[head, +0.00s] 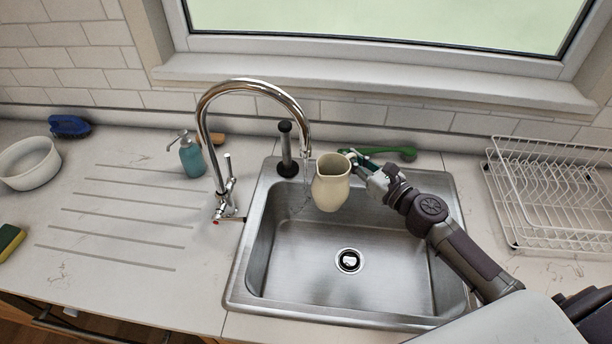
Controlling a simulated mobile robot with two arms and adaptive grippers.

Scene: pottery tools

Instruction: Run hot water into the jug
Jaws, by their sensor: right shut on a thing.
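A cream jug (331,187) is held upright over the back part of the steel sink. My right gripper (356,164) is shut on it at its right side, near the rim; the fingertips are partly hidden. The chrome tap (252,87) stands at the sink's left edge, and its spout arches over to end just up and left of the jug. A thin, clear streak that looks like running water (305,171) drops from the spout beside the jug's left side. A red mark (216,220) shows at the tap's base, below an upright lever (228,168). My left gripper is out of view.
The sink (390,290) has a drain (349,261) and is otherwise empty. A black plunger-like tool (286,150) and a green brush (395,152) are behind it. A soap bottle (191,158) and white bowl (30,163) stand left; a wire rack (550,190) stands right.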

